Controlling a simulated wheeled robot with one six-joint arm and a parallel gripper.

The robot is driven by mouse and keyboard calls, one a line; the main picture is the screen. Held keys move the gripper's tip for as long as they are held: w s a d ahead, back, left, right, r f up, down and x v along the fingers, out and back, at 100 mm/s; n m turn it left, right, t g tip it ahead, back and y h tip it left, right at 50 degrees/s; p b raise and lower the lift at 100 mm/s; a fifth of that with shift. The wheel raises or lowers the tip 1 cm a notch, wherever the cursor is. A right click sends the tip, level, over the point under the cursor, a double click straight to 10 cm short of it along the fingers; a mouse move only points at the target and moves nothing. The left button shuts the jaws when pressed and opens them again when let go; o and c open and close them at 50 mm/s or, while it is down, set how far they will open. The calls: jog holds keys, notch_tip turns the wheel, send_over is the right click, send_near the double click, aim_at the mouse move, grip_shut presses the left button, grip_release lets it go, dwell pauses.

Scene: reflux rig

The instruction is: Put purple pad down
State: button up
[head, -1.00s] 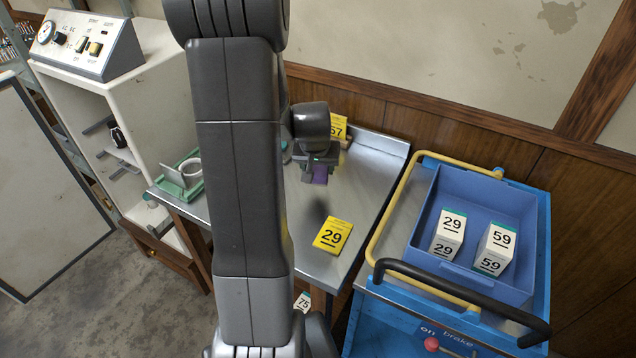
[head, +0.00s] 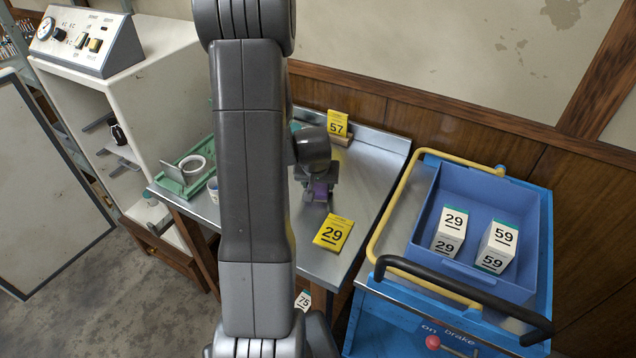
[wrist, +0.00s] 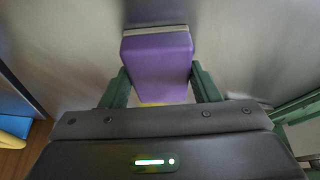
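The purple pad (wrist: 157,62) sits between the two dark green fingers of my gripper (wrist: 161,85) in the wrist view. The fingers press against its sides, and a pale strip runs along its far edge. My arm hides part of the table.
A yellow 29 card (head: 333,233) lies in front of the gripper; a yellow 57 card (head: 338,124) stands behind. A green tray (head: 172,186) with a white ring is at left. A blue trolley bin (head: 480,190) holding 29 and 59 boxes is at right.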

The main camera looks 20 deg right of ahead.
jog(key=o, duration=0.4)
jog(key=shift+c, duration=0.2)
jog(key=shift+r, duration=0.1)
jog(key=shift+r+p, duration=0.2)
jog(key=shift+p, duration=0.1)
jog(key=v, duration=1.1)
jog(key=shift+r, duration=0.35)
jog(key=shift+s, duration=0.15)
jog(key=x, duration=1.2)
jog(key=shift+a+f+b, duration=0.1)
jog(key=shift+f+b, duration=0.2)
jog(key=shift+b, duration=0.05)
jog(key=shift+r, duration=0.25)
